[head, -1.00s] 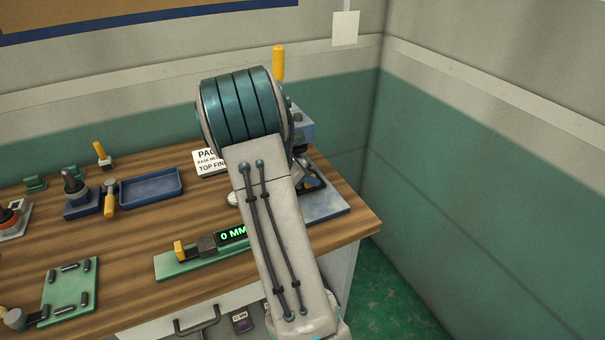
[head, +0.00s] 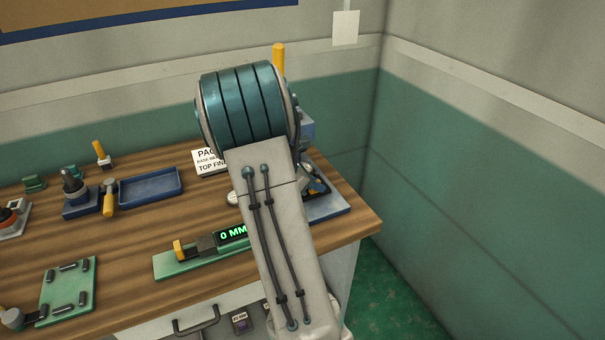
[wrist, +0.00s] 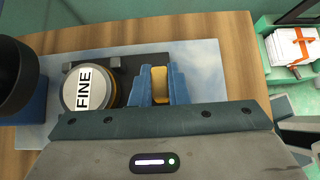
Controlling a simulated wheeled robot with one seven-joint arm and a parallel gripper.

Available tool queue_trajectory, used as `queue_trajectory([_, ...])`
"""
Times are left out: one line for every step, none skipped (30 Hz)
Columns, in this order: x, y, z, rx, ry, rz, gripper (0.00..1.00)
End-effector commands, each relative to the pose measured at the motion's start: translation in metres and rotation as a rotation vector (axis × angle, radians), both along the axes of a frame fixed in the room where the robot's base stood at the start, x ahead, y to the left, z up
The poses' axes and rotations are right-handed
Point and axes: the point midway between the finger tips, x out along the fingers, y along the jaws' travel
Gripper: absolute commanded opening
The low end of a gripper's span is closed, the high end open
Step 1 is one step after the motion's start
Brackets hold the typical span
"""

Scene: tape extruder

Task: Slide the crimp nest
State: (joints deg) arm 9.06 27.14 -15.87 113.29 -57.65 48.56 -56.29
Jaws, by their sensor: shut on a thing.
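In the wrist view, my gripper (wrist: 160,84) is shut on a small yellow block (wrist: 160,84), with a blue finger on each side of it. Just left of the fingers is a round disc marked FINE (wrist: 88,90). It sits on a dark piece (wrist: 76,73), apparently the crimp nest, and the yellow block seems to belong to it. Both are over a pale blue base plate (wrist: 207,62). In the head view, this base plate (head: 338,208) is at the bench's right end. My arm hides most of the nest and gripper there.
A dark cylinder (wrist: 15,75) on a blue post is close at left in the wrist view. In the head view, a yellow lever (head: 278,58) rises behind my arm. A green gauge reading 0 MM (head: 232,235) and a blue tray (head: 150,187) are to the left.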

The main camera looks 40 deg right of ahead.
Motion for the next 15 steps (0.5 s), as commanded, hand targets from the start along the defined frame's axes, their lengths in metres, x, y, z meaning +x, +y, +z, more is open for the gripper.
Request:
queue_trajectory([-0.002,0.001,0.0,0.0,0.001,0.001,0.0])
queue_trajectory([-0.002,0.001,0.0,0.0,0.0,0.0,0.0])
queue_trajectory([-0.004,0.001,0.0,0.0,0.0,0.0,0.0])
queue_trajectory([-0.005,0.001,0.0,0.0,0.0,0.0,0.0])
queue_trajectory([-0.005,0.002,0.0,0.0,0.0,0.0,0.0])
queue_trajectory([-0.007,0.002,0.0,0.0,0.0,0.0,0.0])
queue_trajectory([-0.008,0.002,0.0,0.0,0.0,0.0,0.0])
queue_trajectory([-0.008,0.002,0.0,0.0,0.0,0.0,0.0])
queue_trajectory([-0.009,0.003,0.0,0.0,0.0,0.0,0.0])
queue_trajectory([-0.01,0.003,0.0,0.0,-0.001,-0.001,0.0])
queue_trajectory([-0.011,0.003,0.0,0.0,-0.001,-0.001,0.0])
queue_trajectory([-0.012,0.003,0.0,0.0,-0.001,-0.001,0.0])
queue_trajectory([-0.013,0.004,0.0,0.0,0.0,0.0,0.0])
queue_trajectory([-0.014,0.004,0.0,0.0,0.0,0.0,0.0])
queue_trajectory([-0.015,0.004,0.0,0.0,0.0,0.0,0.0])
